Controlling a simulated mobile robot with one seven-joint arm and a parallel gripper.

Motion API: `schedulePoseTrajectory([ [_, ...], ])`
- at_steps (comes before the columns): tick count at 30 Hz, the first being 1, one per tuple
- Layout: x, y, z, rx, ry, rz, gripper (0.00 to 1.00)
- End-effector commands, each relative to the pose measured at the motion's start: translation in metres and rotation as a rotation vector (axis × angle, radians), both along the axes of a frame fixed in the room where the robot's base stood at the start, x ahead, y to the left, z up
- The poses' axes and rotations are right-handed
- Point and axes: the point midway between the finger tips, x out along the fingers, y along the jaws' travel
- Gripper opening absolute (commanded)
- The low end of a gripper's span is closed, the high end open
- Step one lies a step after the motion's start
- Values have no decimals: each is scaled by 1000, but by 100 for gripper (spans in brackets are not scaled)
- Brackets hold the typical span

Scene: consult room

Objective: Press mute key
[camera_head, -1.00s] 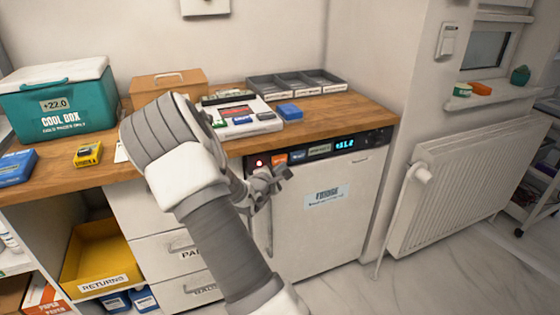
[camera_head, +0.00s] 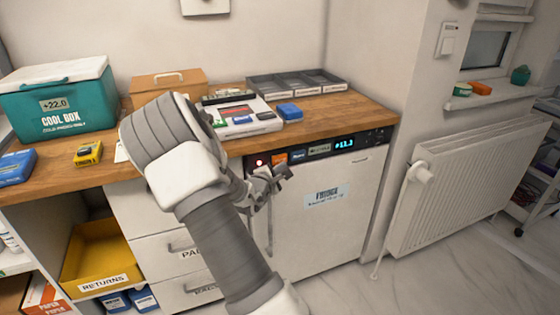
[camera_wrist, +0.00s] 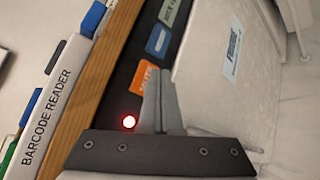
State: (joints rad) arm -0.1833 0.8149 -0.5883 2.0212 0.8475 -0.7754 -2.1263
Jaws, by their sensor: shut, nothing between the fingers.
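The orange mute key (camera_head: 280,158) is on the dark control panel along the top of the fridge, beside a lit red light (camera_head: 259,162). In the wrist view the mute key (camera_wrist: 147,80) shows part of its lettering, and the fingers cover its lower right part. My gripper (camera_head: 284,172) is shut and empty, just in front of the panel below the key. In the wrist view its closed fingertips (camera_wrist: 157,76) overlap the key's edge; I cannot tell whether they touch it.
A blue key (camera_head: 297,156), a grey-green key (camera_head: 319,150) and a lit display (camera_head: 344,143) sit further right on the panel. The wooden counter (camera_head: 355,113) overhangs above it. The fridge door (camera_head: 345,220) is below. A barcode reader box (camera_wrist: 50,100) stands on the counter.

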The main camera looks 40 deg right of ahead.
Motion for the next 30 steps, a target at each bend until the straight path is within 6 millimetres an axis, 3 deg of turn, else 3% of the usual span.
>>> schedulePoseTrajectory([
  [30, 9, -2, 0, -1, -1, 1, 0],
])
